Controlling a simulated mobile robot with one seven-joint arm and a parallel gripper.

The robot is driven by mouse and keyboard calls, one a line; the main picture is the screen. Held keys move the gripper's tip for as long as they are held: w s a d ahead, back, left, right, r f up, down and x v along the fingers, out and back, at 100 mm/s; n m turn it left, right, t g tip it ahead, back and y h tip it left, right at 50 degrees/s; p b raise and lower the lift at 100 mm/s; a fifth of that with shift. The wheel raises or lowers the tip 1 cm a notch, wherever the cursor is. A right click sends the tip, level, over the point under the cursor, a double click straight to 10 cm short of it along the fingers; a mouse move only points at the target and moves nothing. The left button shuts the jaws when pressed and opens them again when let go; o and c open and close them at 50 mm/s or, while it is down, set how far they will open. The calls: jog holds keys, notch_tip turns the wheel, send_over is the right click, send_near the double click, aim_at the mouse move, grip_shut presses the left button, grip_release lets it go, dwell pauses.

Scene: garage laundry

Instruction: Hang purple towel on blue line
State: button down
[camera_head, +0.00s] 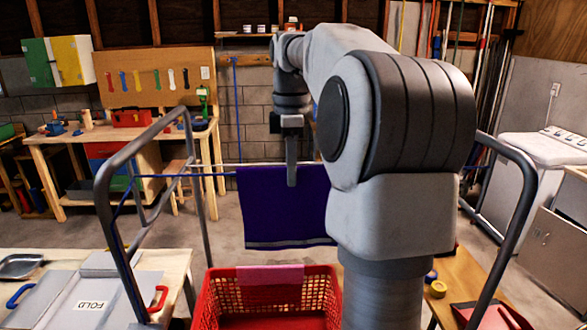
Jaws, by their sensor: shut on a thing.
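The purple towel (262,208) hangs down flat and fairly straight in the middle of the view, with a grey band near its lower edge. My gripper (292,180) points down at the upper part of the towel and is shut on it. The blue line (208,174) runs between the metal rails and meets the towel's left side near its top edge. I cannot tell whether the towel lies over the line or in front of it. My arm hides part of the towel's right side and the line beyond.
A red basket (218,305) with a pink cloth (270,276) over its rim stands below the towel. Dark metal rails rise at left (112,222) and right (522,205). A workbench (65,140) and a washing machine (545,150) stand behind.

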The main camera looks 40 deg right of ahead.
jog(key=c, duration=0.8)
grip_release()
jog(key=shift+o, duration=0.2)
notch_tip(320, 180, up, 12)
jog(key=p, duration=0.2)
